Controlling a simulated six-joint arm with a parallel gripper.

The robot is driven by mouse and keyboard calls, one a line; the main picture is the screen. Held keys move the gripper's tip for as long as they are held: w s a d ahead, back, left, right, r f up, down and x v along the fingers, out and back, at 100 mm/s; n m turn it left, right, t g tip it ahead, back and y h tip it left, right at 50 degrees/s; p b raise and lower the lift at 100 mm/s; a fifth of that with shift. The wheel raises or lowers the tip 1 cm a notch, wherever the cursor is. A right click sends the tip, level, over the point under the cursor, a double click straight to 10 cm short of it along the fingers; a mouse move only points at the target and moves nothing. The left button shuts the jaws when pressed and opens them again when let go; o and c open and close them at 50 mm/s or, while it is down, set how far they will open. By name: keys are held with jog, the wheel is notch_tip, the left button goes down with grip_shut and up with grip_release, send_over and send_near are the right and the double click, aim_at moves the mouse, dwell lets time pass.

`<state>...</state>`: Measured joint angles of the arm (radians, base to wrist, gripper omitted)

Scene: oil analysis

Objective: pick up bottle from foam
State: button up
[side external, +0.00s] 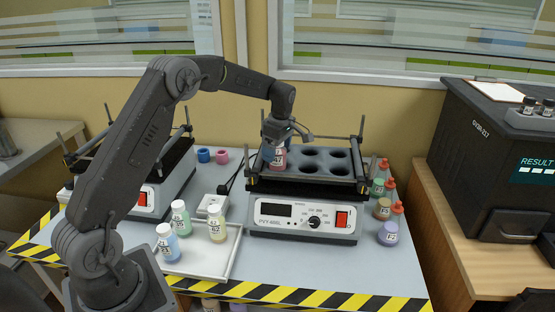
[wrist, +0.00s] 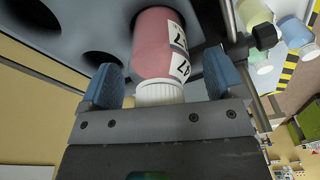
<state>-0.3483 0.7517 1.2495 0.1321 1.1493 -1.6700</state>
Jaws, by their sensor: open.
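A bottle with pink-red contents, a white ribbed cap and a white label (wrist: 158,42) stands in a hole of the dark foam (wrist: 62,15) in the wrist view. In the side view the bottle (side external: 278,160) is at the left front of the foam block (side external: 300,178) on the shaker. My gripper (wrist: 160,88) is open, with one blue finger pad on each side of the bottle's cap and upper part. In the side view my gripper (side external: 281,140) is right above the bottle and partly hides it. I cannot tell whether the pads touch it.
The shaker (side external: 300,219) has posts and bars around the foam. Several empty holes (side external: 311,153) lie to the right. Bottles stand in a white tray (side external: 215,255) at left and by the shaker's right side (side external: 388,232). A dark analyser (side external: 490,150) stands far right.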

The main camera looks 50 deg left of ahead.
jog(key=shift+c, duration=0.2)
jog(key=shift+r, duration=0.1)
jog(key=c, duration=1.1)
